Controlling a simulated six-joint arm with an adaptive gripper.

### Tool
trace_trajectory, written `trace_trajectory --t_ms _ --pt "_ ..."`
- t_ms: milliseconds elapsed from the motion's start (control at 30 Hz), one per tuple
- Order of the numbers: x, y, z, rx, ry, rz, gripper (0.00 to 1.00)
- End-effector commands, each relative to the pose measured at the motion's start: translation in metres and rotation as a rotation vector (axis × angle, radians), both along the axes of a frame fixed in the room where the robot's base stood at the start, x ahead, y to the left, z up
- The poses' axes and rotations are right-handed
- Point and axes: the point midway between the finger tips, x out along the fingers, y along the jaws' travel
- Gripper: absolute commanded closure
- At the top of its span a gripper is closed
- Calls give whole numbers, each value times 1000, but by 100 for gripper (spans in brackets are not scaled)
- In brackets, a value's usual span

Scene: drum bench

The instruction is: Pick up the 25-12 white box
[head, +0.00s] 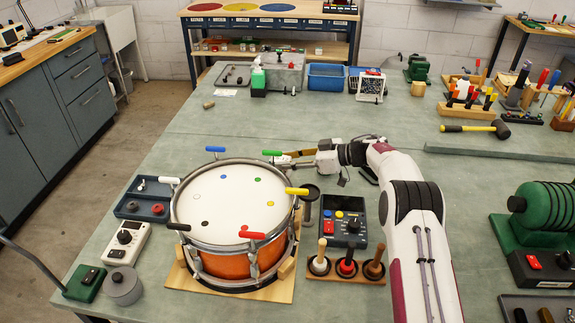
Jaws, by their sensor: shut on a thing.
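A white box with a round black dial (128,243) lies on the bench left of the drum. It is the only plainly white box I make out near the drum, and I cannot read "25-12" on it. My gripper (288,157) is at the drum's far right rim, well away from that box. It appears shut on the green-handled key (272,152), though the contact is small and partly hidden. The drum (232,206) has a white head with coloured dots and an orange shell.
The drum rests on a wooden base (190,283). A blue tray (146,197), a green box (83,283) and a grey cylinder (122,286) lie left of it. A control box (343,229) and a mallet rack (345,271) stand right. The bench behind the drum is mostly clear.

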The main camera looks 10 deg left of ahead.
Motion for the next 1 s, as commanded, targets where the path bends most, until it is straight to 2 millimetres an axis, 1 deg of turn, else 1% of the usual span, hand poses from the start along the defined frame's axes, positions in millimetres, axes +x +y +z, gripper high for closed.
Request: trace_trajectory --t_ms 33,300,500,700,1000 --pt "0 0 7 1 -2 0 95" --pt "0 0 47 0 -3 1 95" --pt "0 0 70 0 -2 1 95" --pt "0 0 80 0 0 0 95" --pt "0 0 81 0 0 0 95"
